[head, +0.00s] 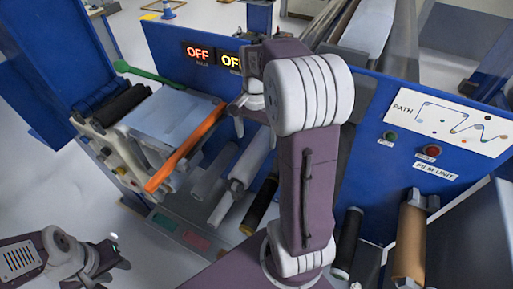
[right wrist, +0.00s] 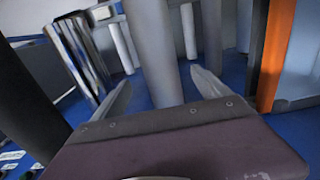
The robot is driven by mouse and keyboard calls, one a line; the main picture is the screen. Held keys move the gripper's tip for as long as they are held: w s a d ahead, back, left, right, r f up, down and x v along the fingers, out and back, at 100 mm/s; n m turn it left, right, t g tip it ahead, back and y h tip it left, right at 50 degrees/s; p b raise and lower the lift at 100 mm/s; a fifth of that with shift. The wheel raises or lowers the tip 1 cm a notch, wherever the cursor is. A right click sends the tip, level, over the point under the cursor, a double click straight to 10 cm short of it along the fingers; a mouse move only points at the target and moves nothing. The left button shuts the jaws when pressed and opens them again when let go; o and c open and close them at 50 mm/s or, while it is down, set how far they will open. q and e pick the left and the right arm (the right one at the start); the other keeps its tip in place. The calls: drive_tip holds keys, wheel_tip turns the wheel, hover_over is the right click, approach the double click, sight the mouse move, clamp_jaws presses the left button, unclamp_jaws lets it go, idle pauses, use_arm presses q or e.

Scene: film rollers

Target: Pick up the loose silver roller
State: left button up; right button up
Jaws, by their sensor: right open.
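A silver roller (head: 243,178) slants down in front of the blue film unit (head: 365,150), below my right gripper (head: 254,130) in the head view. A duller grey roller (head: 212,173) is just left of it. I cannot tell for sure which one is loose. In the right wrist view, my right gripper (right wrist: 160,92) is open, and a grey roller (right wrist: 153,45) shows between and beyond its fingers. I cannot tell whether they touch. My left gripper (head: 118,258) is low at the far left, away from the rollers; its jaw opening is unclear.
An orange bar (head: 186,147) crosses left of the rollers; it is also at right in the right wrist view (right wrist: 275,50). A black roller (head: 262,204), a second black roller (head: 347,242) and a brown roller (head: 410,240) stand nearby. Open floor (head: 50,190) is at left.

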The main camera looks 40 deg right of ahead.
sight(256, 146)
drive_tip(key=shift+s+a+f, duration=0.35)
drive_tip(key=shift+s+f, duration=0.05)
drive_tip(key=shift+f, duration=0.35)
drive_tip(key=shift+w+d+f+p, duration=0.55)
drive_tip(key=shift+f, duration=0.25)
wheel_tip(256, 146, down, 3)
drive_tip(key=shift+w+d+f+p, duration=0.1)
drive_tip(key=shift+f+p, duration=0.1)
drive_tip(key=shift+p, duration=0.35)
drive_tip(key=shift+f, duration=0.3)
drive_tip(key=shift+s+a+f, duration=0.1)
drive_tip(key=shift+s+a, duration=0.2)
drive_tip(key=shift+w+d, duration=0.1)
drive_tip(key=shift+w, duration=0.05)
drive_tip(key=c, duration=1.2)
use_arm(q)
wheel_tip(256, 146, up, 2)
drive_tip(key=shift+w+d+r, duration=0.1)
drive_tip(key=shift+w+r, duration=0.05)
drive_tip(key=shift+r, duration=0.1)
use_arm(e)
clamp_jaws()
